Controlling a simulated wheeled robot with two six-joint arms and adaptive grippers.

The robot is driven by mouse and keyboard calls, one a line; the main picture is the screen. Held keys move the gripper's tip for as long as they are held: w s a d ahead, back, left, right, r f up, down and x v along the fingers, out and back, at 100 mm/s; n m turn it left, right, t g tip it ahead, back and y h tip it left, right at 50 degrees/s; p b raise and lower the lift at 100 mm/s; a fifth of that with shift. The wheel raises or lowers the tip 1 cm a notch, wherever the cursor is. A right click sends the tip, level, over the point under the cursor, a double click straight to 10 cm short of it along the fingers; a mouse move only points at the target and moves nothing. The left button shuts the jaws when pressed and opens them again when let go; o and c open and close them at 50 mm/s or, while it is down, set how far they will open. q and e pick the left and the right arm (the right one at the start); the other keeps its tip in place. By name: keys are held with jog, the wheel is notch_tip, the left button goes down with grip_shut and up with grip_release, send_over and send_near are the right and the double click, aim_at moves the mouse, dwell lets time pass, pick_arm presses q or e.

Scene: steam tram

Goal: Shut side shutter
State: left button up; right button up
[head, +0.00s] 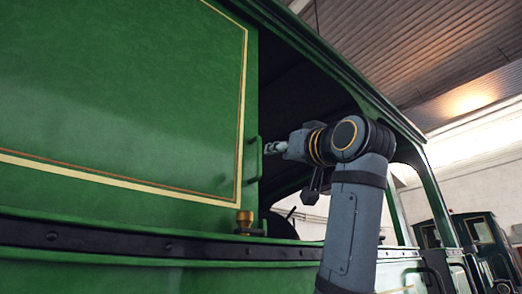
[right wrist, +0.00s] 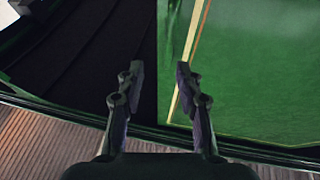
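The side shutter (head: 120,100) is a large green panel with a cream and orange border line; it fills the left of the head view. Its right edge stands beside a dark window opening (head: 295,85). A thin green handle (head: 261,160) is at that edge. My right gripper (head: 268,148) is at the handle's height, pointing left, close to it; I cannot tell if they touch. My left gripper is not in view.
A brass knob (head: 244,220) stands on the ledge below the shutter's right corner. A black riveted rail (head: 130,240) runs below the shutter. The green roof edge (head: 345,75) slopes above the opening. Another dark green vehicle (head: 478,240) stands at the far right.

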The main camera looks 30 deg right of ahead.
aim_at(260, 153)
jog(key=p+x, duration=0.1)
jog(key=x, duration=0.2)
jog(key=a+p+x, duration=0.1)
jog(key=p+x, duration=0.1)
jog(key=x, duration=0.1)
jog(key=a+p+x, duration=0.1)
jog(key=p+x, duration=0.1)
jog(key=x, duration=0.1)
jog(key=shift+w+r, duration=0.1)
jog(key=shift+w+d, duration=0.2)
jog(key=shift+w, duration=0.05)
jog(key=shift+d, duration=0.35)
jog(key=shift+c, duration=0.5)
jog(key=shift+a, duration=0.3)
jog(key=c, duration=0.5)
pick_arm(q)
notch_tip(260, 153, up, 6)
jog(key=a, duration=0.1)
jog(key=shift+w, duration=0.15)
pick_arm(e)
grip_shut()
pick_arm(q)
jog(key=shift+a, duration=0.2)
